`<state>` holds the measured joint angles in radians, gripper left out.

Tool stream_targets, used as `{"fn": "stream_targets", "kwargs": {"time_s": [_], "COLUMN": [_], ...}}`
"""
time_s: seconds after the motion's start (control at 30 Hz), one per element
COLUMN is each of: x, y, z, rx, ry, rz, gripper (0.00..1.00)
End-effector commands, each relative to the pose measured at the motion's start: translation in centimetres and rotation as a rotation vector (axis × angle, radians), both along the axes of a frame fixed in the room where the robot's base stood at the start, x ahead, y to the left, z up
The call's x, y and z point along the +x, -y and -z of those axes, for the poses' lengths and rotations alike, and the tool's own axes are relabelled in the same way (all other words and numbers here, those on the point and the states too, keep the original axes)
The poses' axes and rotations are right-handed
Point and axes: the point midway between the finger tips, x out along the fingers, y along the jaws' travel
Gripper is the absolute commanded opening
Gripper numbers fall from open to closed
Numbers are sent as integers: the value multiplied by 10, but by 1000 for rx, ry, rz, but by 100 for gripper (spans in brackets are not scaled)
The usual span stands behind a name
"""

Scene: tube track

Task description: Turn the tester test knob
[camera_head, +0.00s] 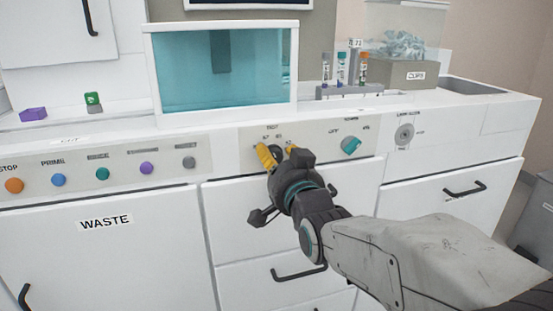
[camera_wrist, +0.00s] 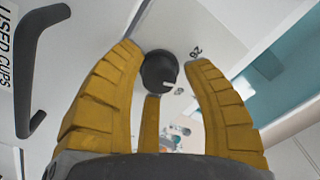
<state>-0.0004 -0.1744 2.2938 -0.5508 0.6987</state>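The test knob is a dark round knob (camera_head: 277,153) on the white front panel, under a small label that is hard to read. In the wrist view the black knob (camera_wrist: 158,74) has a pale pointer mark near its edge. My gripper (camera_head: 279,153) is at the panel with its yellow fingers on either side of the knob. In the wrist view my gripper (camera_wrist: 166,60) is open around it. The left fingertip is close to the knob's edge, and a gap shows on the right. A third finger shows below the knob. Whether any finger touches it I cannot tell.
A teal knob (camera_head: 351,145) and a grey round dial (camera_head: 404,134) sit right of the test knob. Several coloured buttons line the panel left. A teal-windowed box (camera_head: 225,70) and a tube rack (camera_head: 346,91) stand above. Drawer handles (camera_head: 298,273) project below.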

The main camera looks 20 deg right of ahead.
Motion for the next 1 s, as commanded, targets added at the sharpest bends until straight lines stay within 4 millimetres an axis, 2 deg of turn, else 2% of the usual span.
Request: {"fn": "stream_targets", "kwargs": {"time_s": [0.03,0.1,0.47,1.0], "x": [0,0,-5,-63], "y": [0,0,0,0], "z": [0,0,1,0], "rx": [0,0,0,0], "ry": [-1,-1,-1,0], "rz": [0,0,0,0], "gripper": [50,56,56,56]}}
